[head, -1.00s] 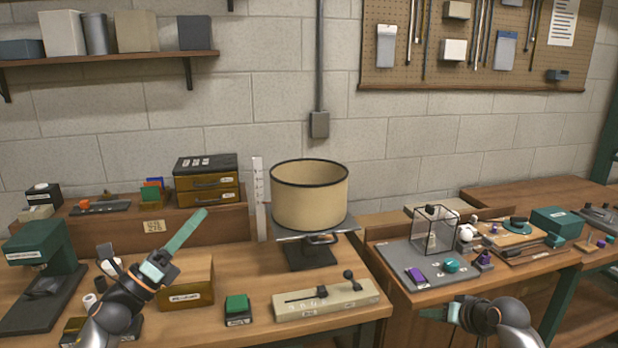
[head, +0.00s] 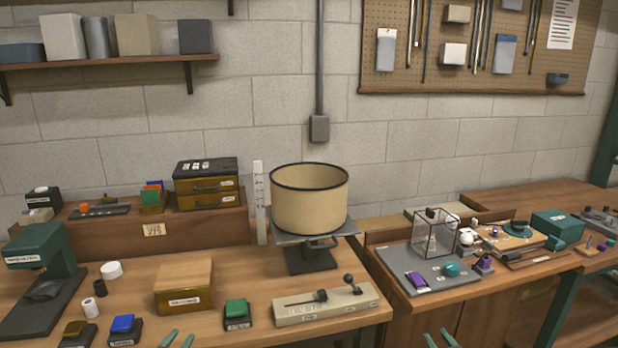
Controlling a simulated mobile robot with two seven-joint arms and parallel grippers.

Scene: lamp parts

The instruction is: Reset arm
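My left gripper (head: 177,340) shows only as two green fingertips at the bottom edge, in front of the left bench. The fingertips are apart with nothing between them. My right gripper (head: 440,341) shows as two green fingertips at the bottom edge, just right of the left bench's corner. They are also apart and empty. Both arms behind the fingertips are out of the picture.
A beige drum shade (head: 309,198) sits on a dark stand. A slider box (head: 326,305), green button (head: 237,311), blue button (head: 123,328) and wooden box (head: 184,288) lie on the left bench. A grey mat (head: 432,270) lies on the right bench.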

